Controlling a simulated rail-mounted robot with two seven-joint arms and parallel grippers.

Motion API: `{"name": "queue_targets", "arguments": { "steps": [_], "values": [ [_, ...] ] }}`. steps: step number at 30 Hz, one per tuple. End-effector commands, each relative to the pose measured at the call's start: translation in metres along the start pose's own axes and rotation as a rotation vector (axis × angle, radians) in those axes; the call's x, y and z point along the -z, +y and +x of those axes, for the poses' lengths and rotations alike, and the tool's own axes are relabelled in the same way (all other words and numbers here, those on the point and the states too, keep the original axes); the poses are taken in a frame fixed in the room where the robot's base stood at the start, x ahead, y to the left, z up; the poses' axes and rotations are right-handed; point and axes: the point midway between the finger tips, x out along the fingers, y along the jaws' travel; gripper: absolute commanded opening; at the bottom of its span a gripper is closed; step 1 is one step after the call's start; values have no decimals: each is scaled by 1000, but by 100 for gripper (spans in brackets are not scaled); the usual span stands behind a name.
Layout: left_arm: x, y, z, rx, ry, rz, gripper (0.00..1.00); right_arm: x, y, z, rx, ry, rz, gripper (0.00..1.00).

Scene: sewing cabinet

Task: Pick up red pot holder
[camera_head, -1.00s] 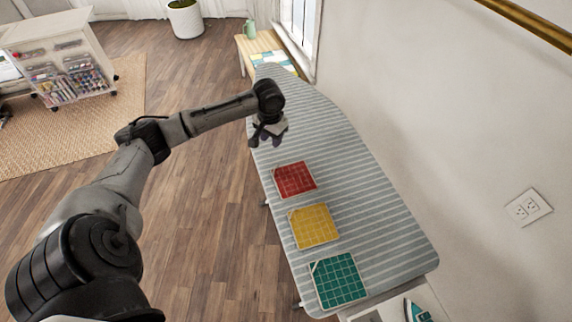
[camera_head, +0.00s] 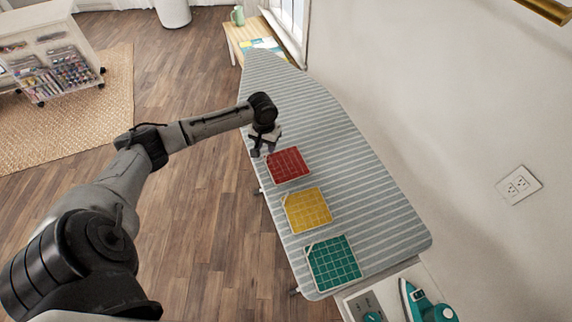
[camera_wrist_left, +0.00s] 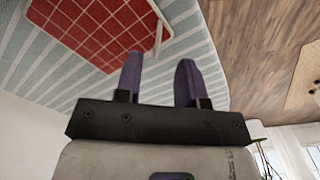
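The red pot holder (camera_head: 288,165) lies flat on the striped ironing board (camera_head: 372,214), farthest up the board in a row of three. My left gripper (camera_head: 258,150) is just past its upper left corner, close to the board's left edge, and looks empty. In the left wrist view the fingers (camera_wrist_left: 160,82) are apart with nothing between them. The red pot holder (camera_wrist_left: 92,28) shows there at the upper left, with a pale loop at its edge near one finger. I cannot tell whether they touch. My right gripper is not in view.
A yellow pot holder (camera_head: 307,210) and a green one (camera_head: 333,263) lie nearer on the board. A teal iron (camera_head: 427,303) stands at the lower right. A wall runs along the right. A wooden bench (camera_head: 245,38) stands beyond the board's far end.

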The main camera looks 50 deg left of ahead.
Motion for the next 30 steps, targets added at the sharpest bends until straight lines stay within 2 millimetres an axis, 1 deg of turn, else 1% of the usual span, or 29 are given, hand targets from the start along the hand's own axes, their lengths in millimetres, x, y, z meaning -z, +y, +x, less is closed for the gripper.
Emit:
{"name": "queue_targets", "arguments": {
  "steps": [5, 13, 16, 21, 23, 30],
  "values": [
    [0, 1, 12, 1, -3, -1, 36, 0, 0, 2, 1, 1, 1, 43],
    [0, 3, 46, 1, -2, 0, 36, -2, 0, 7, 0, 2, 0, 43],
    [0, 3, 52, 1, -1, 1, 36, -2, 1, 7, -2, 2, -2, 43],
    [0, 3, 51, 1, 0, 1, 36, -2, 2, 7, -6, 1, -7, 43],
    [0, 3, 51, 1, 0, 1, 32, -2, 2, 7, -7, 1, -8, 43],
    [0, 3, 51, 1, 0, 1, 9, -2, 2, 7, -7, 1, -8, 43]
  ]
}}
